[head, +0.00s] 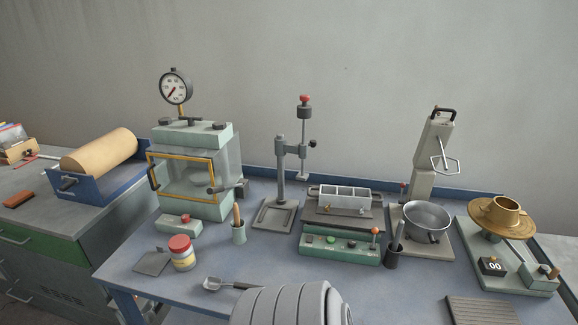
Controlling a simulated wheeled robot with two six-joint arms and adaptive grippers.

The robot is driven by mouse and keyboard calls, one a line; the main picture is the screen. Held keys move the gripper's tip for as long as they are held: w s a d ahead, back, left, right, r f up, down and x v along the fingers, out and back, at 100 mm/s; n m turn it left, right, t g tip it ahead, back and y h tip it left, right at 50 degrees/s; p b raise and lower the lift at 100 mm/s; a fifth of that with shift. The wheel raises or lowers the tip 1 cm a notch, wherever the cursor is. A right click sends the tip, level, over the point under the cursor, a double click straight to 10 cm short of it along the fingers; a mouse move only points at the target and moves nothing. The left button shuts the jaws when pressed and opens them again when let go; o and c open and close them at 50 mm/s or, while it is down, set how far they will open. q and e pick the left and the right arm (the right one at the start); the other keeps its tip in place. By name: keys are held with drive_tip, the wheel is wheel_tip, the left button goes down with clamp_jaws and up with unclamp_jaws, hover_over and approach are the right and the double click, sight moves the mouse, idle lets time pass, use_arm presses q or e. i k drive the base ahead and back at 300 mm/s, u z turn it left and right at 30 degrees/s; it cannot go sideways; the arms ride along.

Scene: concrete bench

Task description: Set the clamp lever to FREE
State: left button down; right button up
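A green machine base (338,254) stands mid-bench with coloured buttons and an upright lever with an orange ball knob (375,231) at its right end. On it a grey three-compartment mould (345,199) sits on a dark plate (343,215), with small brass-coloured knobs along the front. I cannot tell which lever is the clamp lever, and no FREE marking is legible. Another small lever with a red knob (403,185) is on the mixer (437,150) to the right.
A stand (281,170) and a glass-fronted press (195,170) are left of the mould. A steel bowl (428,216) and a brass flow table (498,217) are right. The front-right bench has bare patches.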

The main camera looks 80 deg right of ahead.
sight(374, 230)
drive_tip(key=u, duration=0.05)
drive_tip(key=k, duration=1.5)
drive_tip(key=z, duration=1.45)
